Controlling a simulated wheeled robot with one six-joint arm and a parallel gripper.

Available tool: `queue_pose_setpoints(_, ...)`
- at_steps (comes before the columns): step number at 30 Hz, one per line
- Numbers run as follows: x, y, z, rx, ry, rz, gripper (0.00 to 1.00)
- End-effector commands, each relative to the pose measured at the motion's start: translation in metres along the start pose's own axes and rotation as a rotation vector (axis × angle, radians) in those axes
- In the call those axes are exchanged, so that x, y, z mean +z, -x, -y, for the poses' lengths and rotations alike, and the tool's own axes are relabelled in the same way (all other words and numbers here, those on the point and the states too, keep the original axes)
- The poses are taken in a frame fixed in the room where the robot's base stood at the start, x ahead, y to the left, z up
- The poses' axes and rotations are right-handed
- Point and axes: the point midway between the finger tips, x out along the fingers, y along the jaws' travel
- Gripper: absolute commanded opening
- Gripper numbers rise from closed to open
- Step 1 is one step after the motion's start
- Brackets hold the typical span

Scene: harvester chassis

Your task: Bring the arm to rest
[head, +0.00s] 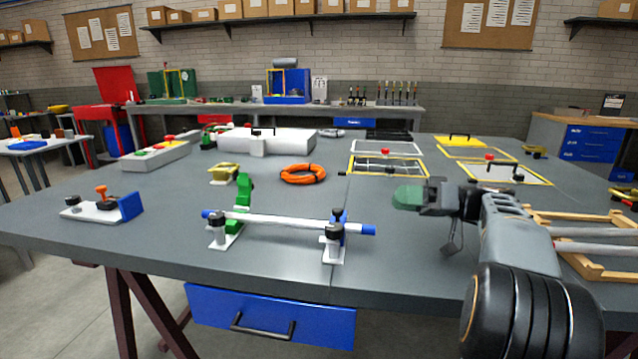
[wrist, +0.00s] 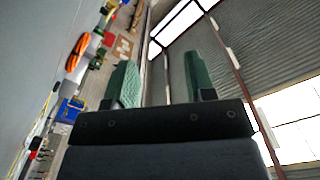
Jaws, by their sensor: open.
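My gripper (head: 408,196) is above the right half of the grey table (head: 290,262) in the head view, pointing left. Its green fingertips also show in the wrist view (wrist: 158,85), standing apart with nothing between them. The arm reaches in from the lower right. In the wrist view the scene appears turned on its side, with the roof and windows at right.
A white bar with blue ends (head: 290,223) rests on clamp stands left of my gripper. An orange hose coil (head: 303,174) lies behind it. Yellow-framed panels (head: 386,166) lie beyond my gripper. A wooden frame (head: 578,262) is at right.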

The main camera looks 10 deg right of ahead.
Motion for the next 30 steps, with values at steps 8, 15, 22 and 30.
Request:
queue_pose_setpoints(8, -0.005, -0.051, 0.036, 0.126, -0.205, 0.172, 0.50)
queue_pose_setpoints(15, 0.033, -0.104, 0.103, 0.511, -0.479, 0.507, 0.50)
queue_pose_setpoints(22, 0.061, -0.099, 0.159, 0.899, -0.470, 0.694, 0.50)
queue_pose_setpoints(30, 0.067, -0.077, 0.195, 1.178, -0.284, 0.732, 0.50)
